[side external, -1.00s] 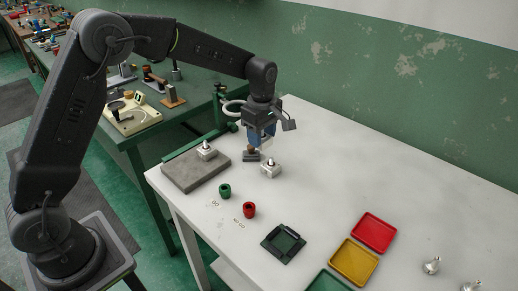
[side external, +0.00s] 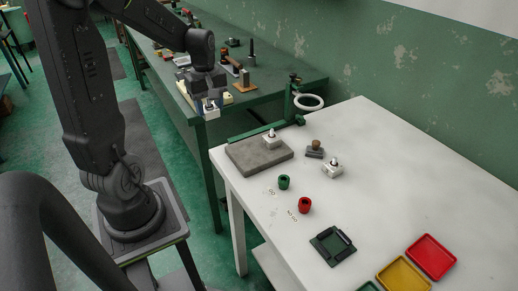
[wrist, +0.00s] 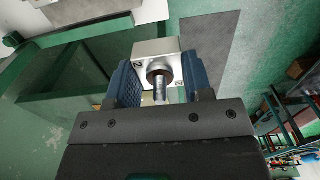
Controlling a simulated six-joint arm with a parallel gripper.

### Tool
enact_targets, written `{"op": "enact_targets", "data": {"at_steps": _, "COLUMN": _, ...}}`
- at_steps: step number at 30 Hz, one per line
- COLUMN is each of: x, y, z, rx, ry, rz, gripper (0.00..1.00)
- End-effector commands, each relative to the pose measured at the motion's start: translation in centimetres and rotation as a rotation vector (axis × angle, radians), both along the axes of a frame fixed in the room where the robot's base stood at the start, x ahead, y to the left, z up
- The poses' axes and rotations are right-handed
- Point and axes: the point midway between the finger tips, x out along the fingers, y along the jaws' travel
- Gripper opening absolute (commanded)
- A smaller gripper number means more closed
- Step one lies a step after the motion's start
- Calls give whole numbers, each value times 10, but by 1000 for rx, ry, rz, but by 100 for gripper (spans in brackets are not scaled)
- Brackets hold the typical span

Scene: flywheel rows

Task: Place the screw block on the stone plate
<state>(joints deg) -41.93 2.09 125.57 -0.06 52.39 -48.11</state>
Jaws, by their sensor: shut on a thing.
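My gripper (side external: 209,105) is shut on a screw block (side external: 211,114), a pale metal block with an upright round screw. In the wrist view the block (wrist: 148,48) sits between my gripper's blue fingers (wrist: 158,85). It hangs in the air left of the white table, away from the stone plate. The stone plate (side external: 247,158) is a flat grey slab at the table's far left corner. Another screw block (side external: 271,143) stands on its far right part. A further one (side external: 332,171) stands on the table to the right of the plate.
A grey block with a brown knob (side external: 315,149) lies between plate and loose block. A green bench (side external: 262,90) with tools and a white ring (side external: 309,102) is behind. Trays (side external: 431,256) are at right.

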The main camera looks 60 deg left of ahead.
Motion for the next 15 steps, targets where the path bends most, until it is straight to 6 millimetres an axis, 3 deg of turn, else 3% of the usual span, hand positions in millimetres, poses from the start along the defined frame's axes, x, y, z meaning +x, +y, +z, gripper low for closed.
{"op": "enact_targets", "data": {"at_steps": 3, "x": -15, "y": 3, "z": -1, "rx": 2, "ry": -3, "rz": 2, "gripper": 8}}
{"op": "enact_targets", "data": {"at_steps": 6, "x": -13, "y": -2, "z": -6, "rx": 0, "ry": -1, "rz": -4, "gripper": 8}}
{"op": "enact_targets", "data": {"at_steps": 15, "x": 31, "y": -44, "z": -42, "rx": -2, "ry": 2, "rz": -10, "gripper": 9}}
